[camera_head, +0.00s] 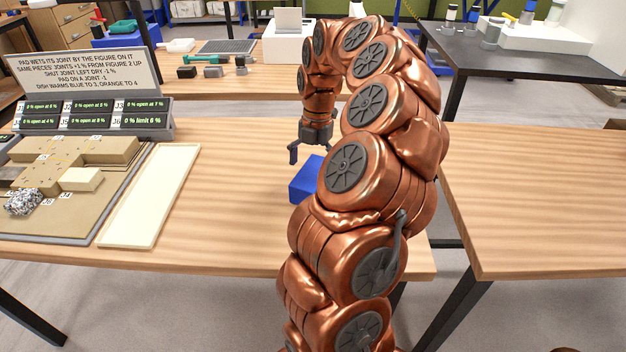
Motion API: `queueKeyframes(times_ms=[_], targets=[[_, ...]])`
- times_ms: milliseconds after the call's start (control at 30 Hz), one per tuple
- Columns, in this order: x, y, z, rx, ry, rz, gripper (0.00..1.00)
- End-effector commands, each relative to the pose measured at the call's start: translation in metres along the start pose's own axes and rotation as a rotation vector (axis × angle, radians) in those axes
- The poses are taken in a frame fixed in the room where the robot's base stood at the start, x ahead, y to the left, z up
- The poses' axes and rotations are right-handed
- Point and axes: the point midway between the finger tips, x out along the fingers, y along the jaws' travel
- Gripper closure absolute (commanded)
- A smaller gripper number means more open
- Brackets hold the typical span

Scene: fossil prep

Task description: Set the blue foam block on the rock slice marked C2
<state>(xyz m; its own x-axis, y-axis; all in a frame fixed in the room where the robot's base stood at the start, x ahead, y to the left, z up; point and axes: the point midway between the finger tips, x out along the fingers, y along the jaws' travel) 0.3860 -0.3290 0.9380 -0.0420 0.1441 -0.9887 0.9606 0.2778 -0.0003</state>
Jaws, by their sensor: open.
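A blue block (304,183), perhaps the foam block, sits on the wooden table at the picture's middle, its right side hidden behind my copper arm. My gripper (308,151) points down just above and behind the block in the picture. It is open, with one dark finger clear on the left and the other partly hidden; nothing shows between the fingers. Tan rock slices (105,150) lie on a brown board (62,222) at the left. No C2 mark can be read on them from here.
A cream tray (150,195) lies right of the board. A sign (75,68) and small displays (90,115) stand behind the slices. Bare tabletop (230,215) lies between the tray and the block. Another wooden table (540,200) stands at right, past a gap.

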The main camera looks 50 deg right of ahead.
Motion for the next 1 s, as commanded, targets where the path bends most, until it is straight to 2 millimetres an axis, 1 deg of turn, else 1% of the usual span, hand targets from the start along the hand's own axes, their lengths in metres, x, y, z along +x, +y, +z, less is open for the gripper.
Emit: queueKeyframes(times_ms=[167,300,400,667,1000], targets=[[0.015,-0.002,-0.001,0.001,0.002,-0.002,0.0],[0.034,-0.002,-0.002,-0.001,0.003,-0.003,0.0],[0.043,-0.002,-0.002,0.001,0.004,-0.003,0.0],[0.046,-0.002,-0.001,0.001,0.0,0.0,0.0],[0.046,-0.001,-0.001,0.0,0.0,0.0,0.34]])
